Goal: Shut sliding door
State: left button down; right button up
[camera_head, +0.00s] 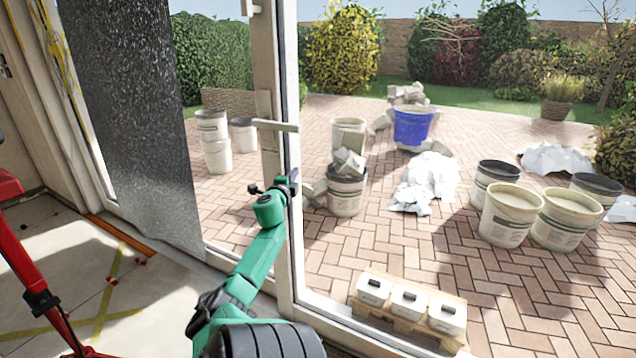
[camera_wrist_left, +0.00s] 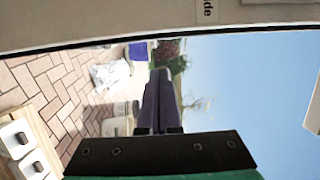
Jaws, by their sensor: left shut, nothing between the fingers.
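The sliding door's white upright frame (camera_head: 268,60) stands left of the middle in the head view, with a lever handle (camera_head: 275,125) on it. My left gripper (camera_head: 292,182) is at the right edge of this upright, below the handle. Its fingers are shut and empty; whether they touch the frame I cannot tell. In the left wrist view the shut dark fingers (camera_wrist_left: 160,98) point toward a pale frame (camera_wrist_left: 100,20) with a small label, apart from it in the picture. To the right of the upright, the patio shows through a wide span. My right gripper is not in view.
A dark textured sheet (camera_head: 130,110) hangs left of the door. A red stand (camera_head: 30,270) is at the far left. Outside are several buckets (camera_head: 510,215), a blue tub (camera_head: 412,126) and a wooden pallet with white containers (camera_head: 405,325) near the sill.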

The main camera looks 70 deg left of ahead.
pick_arm(q)
jog(key=shift+s+a+r, duration=0.1)
jog(key=shift+s+a, duration=1.35)
jog(key=shift+a, duration=0.15)
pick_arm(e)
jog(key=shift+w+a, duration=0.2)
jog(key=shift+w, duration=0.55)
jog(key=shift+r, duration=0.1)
